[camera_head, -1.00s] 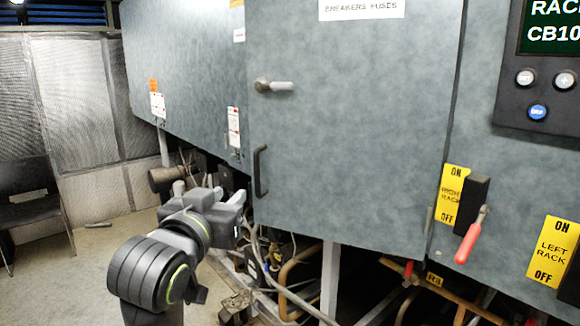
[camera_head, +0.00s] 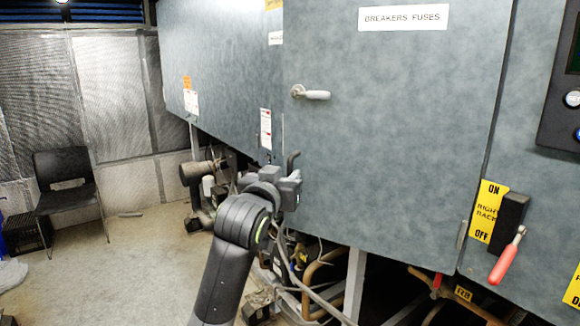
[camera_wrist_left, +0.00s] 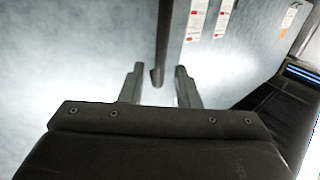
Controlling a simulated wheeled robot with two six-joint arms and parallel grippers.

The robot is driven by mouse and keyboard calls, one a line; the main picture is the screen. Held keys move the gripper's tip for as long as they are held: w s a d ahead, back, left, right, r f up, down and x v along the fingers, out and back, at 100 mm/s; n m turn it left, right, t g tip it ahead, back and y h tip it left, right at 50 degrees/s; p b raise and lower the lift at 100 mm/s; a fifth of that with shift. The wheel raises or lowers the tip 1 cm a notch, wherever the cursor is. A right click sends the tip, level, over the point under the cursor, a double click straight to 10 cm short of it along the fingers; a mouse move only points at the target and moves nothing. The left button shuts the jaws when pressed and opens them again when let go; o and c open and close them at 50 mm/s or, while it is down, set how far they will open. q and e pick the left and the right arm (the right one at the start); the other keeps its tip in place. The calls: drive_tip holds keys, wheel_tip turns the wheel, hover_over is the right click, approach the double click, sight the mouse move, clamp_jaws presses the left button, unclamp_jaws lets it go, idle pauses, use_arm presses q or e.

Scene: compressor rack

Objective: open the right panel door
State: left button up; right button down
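The grey panel door (camera_head: 400,130) labelled BREAKERS FUSES hangs shut on the rack. It has a lever latch (camera_head: 312,94) at its upper left and a dark vertical bar handle (camera_head: 292,160) below it, partly hidden by my left gripper. My left gripper (camera_head: 291,184) is at the handle's lower part. In the left wrist view its two fingers (camera_wrist_left: 159,72) are spread, with the lower end of the handle (camera_wrist_left: 162,45) between the tips and a gap on each side. My right gripper is not in view.
A red-handled switch (camera_head: 507,258) beside a yellow RIGHT RACK label (camera_head: 488,211) is on the right. Pipes and cables (camera_head: 320,270) lie under the cabinet. A black chair (camera_head: 65,185) stands at the left wall. The floor (camera_head: 130,260) left of my arm is mostly clear.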

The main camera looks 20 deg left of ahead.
sight(289, 172)
use_arm(q)
drive_tip(key=shift+w+p, duration=0.35)
drive_tip(key=shift+w, duration=1.45)
clamp_jaws()
